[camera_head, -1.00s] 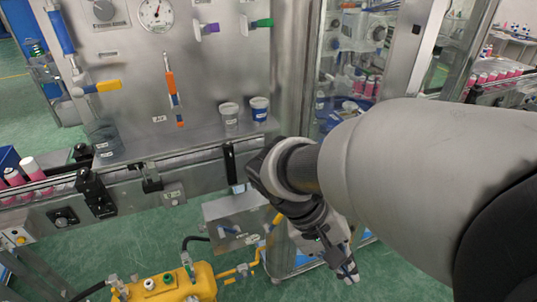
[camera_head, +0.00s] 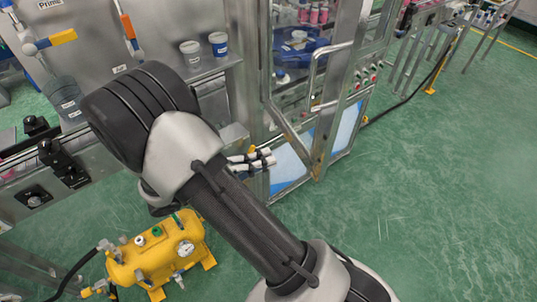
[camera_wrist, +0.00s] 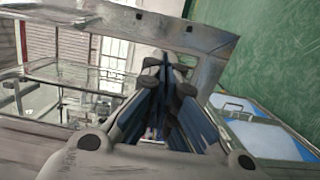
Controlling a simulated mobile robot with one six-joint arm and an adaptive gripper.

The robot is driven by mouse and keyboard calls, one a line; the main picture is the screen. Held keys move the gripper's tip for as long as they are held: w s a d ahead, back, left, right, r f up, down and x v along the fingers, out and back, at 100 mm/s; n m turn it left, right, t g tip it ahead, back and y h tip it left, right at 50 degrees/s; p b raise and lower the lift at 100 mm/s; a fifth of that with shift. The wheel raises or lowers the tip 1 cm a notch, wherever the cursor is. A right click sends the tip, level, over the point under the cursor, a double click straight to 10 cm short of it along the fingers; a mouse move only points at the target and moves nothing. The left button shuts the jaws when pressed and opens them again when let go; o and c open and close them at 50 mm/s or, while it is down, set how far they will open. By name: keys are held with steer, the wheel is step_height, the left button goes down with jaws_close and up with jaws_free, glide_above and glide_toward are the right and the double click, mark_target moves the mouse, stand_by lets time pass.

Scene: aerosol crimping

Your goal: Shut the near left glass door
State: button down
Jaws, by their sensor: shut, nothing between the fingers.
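The glass-fronted metal cabinet stands right of the panel in the head view. A tall metal-framed glass door (camera_head: 343,88) with a bent bar handle (camera_head: 316,75) shows at its near corner. The door looks ajar, but its exact angle is unclear. My gripper (camera_head: 268,159) is low in front of the cabinet, left of the door's lower end, beside a light blue lower panel (camera_head: 290,165). Its fingers are shut and empty in the wrist view (camera_wrist: 165,65). A metal frame (camera_wrist: 190,30) spans beyond the fingertips there. I cannot tell whether they touch anything.
A yellow tank (camera_head: 155,252) with a gauge stands on the floor at lower left. A steel panel with a shelf and two cups (camera_head: 190,50) is at upper left. A black cable (camera_head: 415,95) runs along the floor. Open green floor (camera_head: 430,200) lies at right.

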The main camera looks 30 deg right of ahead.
mark_target(315, 141)
steer(key=d, duration=0.4)
steer(key=s+d+b, duration=0.1)
steer(key=d, duration=0.7)
steer(key=shift+s, duration=0.25)
